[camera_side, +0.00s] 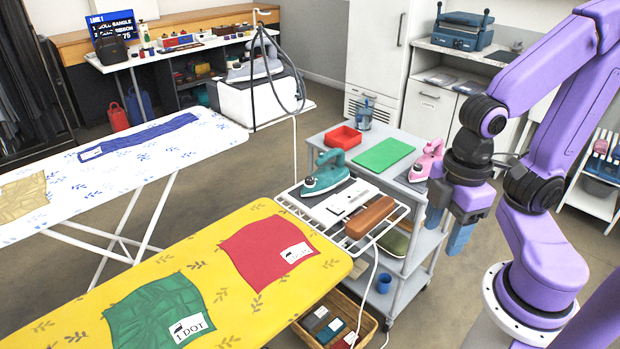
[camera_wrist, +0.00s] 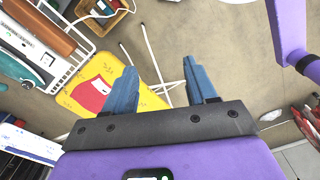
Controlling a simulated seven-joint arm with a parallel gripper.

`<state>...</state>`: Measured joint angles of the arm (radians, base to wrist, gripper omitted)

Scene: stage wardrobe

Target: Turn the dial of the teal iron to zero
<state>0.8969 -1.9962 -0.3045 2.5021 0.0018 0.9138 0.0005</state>
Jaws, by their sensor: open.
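The teal iron (camera_side: 325,174) rests on the white wire rack at the near end of the grey trolley. Its dial is too small to make out in the side view. In the wrist view a teal body, apparently this iron (camera_wrist: 14,66), is partly cut off at the left edge. My gripper (camera_side: 449,225) hangs to the right of the trolley, fingers pointing down, well apart from the iron. Its two blue fingers are spread in the wrist view (camera_wrist: 160,84), with nothing between them.
A pink iron (camera_side: 427,161) stands on the trolley between the teal iron and my gripper. A brown block (camera_side: 370,217) and a white device (camera_side: 346,200) lie beside the teal iron. A yellow ironing board (camera_side: 200,240) stands in front.

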